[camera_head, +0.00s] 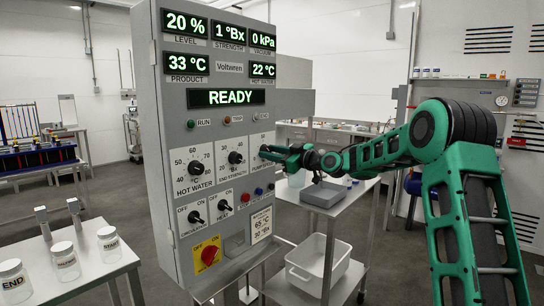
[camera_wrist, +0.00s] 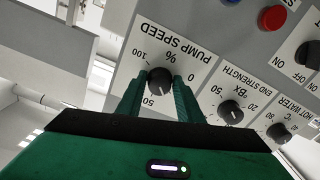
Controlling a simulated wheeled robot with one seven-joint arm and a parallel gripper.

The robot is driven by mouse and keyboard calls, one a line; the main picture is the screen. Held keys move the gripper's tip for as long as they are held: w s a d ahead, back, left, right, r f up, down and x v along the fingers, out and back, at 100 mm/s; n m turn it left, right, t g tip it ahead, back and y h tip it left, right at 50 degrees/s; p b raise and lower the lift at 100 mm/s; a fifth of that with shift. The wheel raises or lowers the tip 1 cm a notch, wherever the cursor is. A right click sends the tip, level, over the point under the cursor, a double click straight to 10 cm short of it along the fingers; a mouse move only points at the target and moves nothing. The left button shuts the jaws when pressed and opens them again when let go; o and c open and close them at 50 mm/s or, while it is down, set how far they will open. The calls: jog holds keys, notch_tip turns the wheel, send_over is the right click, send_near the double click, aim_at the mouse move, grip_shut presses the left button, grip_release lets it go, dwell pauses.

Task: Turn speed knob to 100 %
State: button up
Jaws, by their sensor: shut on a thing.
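The speed knob (camera_wrist: 160,81) is a round black dial on a white plate (camera_wrist: 203,57) marked PUMP SPEED %, with 0, 50 and 100 around it. The wrist view shows the plate upside down. My green gripper (camera_wrist: 158,88) has one finger on each side of the knob and is shut on it. I cannot clearly read where the knob's pointer stands. In the head view my gripper (camera_head: 268,152) reaches the right side of the grey control panel (camera_head: 151,130) and hides the knob.
The END STRENGTH knob (camera_wrist: 231,111) and HOT WATER knob (camera_wrist: 278,133) sit beside it. A red button (camera_wrist: 272,18) is close by. The panel display reads READY (camera_head: 228,97). A steel cart (camera_head: 335,212) with a white bin (camera_head: 318,273) stands right of the panel, beneath my arm.

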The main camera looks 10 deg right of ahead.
jog(key=m, duration=0.4)
jog(key=shift+w+d+r+m, duration=0.1)
jog(key=shift+d+m, duration=0.05)
jog(key=shift+m, duration=0.15)
jog(key=m, duration=0.3)
jog(key=shift+m, duration=0.4)
jog(key=m, duration=1.3)
jog(key=shift+m, duration=0.3)
jog(key=m, duration=0.3)
jog(key=shift+d+m, duration=0.1)
jog(key=shift+m, duration=0.2)
jog(key=m, duration=0.4)
jog(key=shift+m, duration=2.1)
